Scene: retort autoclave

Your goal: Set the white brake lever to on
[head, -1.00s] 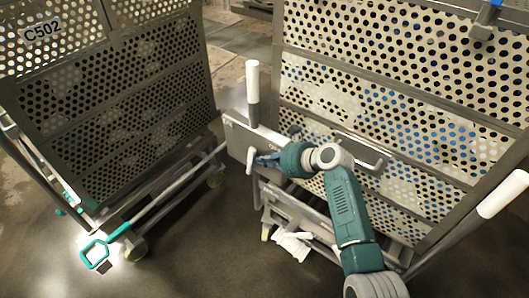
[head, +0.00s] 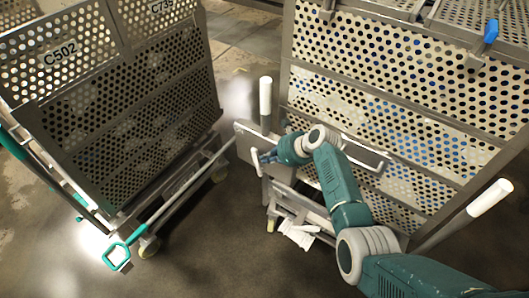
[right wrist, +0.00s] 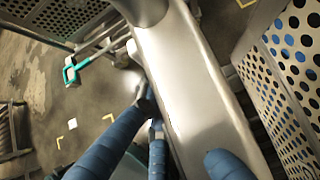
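A small white lever (head: 254,161) hangs at the left end of a grey plate (head: 246,134) on the right-hand perforated cart; I take it to be the brake lever. Its on/off markings are not readable. My left gripper is out of view.
White-gripped posts (head: 265,97) and (head: 490,198) flank the right cart's perforated side (head: 400,110). A grey bar handle (head: 365,155) lies behind my right arm. Another cart (head: 130,110), marked C502, stands left with a teal-handled bar (head: 117,257). Floor (head: 215,245) between them is clear.

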